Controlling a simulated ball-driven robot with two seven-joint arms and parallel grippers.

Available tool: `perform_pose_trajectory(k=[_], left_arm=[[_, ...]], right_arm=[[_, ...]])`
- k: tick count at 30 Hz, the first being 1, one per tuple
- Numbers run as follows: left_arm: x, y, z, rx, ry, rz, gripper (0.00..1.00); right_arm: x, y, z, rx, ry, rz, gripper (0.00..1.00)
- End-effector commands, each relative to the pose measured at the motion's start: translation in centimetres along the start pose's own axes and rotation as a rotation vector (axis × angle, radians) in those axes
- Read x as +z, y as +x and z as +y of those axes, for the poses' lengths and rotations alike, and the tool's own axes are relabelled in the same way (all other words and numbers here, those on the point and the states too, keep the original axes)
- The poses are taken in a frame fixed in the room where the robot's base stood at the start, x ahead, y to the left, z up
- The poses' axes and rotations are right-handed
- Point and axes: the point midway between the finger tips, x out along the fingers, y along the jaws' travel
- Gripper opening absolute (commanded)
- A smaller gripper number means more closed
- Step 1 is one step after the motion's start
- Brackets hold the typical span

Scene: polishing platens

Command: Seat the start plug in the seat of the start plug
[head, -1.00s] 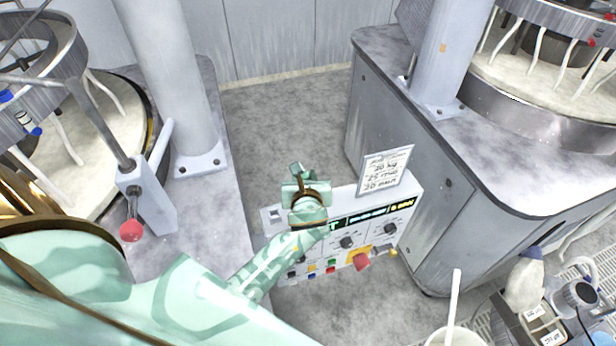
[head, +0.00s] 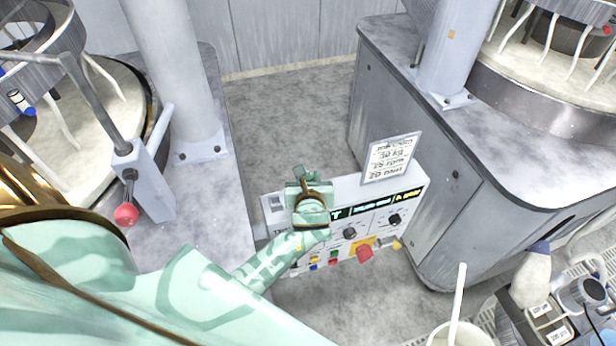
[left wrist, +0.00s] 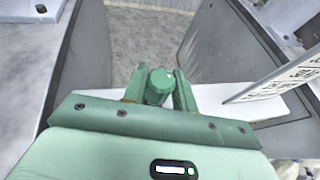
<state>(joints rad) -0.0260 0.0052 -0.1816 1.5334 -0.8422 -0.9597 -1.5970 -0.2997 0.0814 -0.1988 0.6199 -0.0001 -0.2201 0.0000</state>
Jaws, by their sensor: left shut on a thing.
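My left gripper (head: 306,176) is over the left part of a white control box (head: 346,192) in the head view, its hand hiding part of the box front. In the left wrist view the left gripper (left wrist: 158,92) is shut on a round green plug (left wrist: 158,84), which I take for the start plug. Its lower end is hidden, so I cannot tell whether it touches the box. A small grey square (head: 276,202) marks the box top at the left. I cannot make out the seat of the start plug. My right gripper is not in view.
A written card (head: 391,158) stands at the box's back right. The box front has dark knobs, coloured buttons and a red knob (head: 365,253). A grey cabinet (head: 400,130) stands to the right, a polishing platen (head: 75,120) to the left. Grey floor lies behind the box.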

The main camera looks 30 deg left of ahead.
Motion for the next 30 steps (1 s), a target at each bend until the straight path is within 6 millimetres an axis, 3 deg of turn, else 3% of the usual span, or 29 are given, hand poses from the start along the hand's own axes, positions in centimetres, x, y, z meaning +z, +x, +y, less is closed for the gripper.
perform_pose_trajectory(k=[30], left_arm=[[0.01, -0.02, 0.01, 0.0, 0.0, 0.0, 0.05]], right_arm=[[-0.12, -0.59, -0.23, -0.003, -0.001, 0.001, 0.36]])
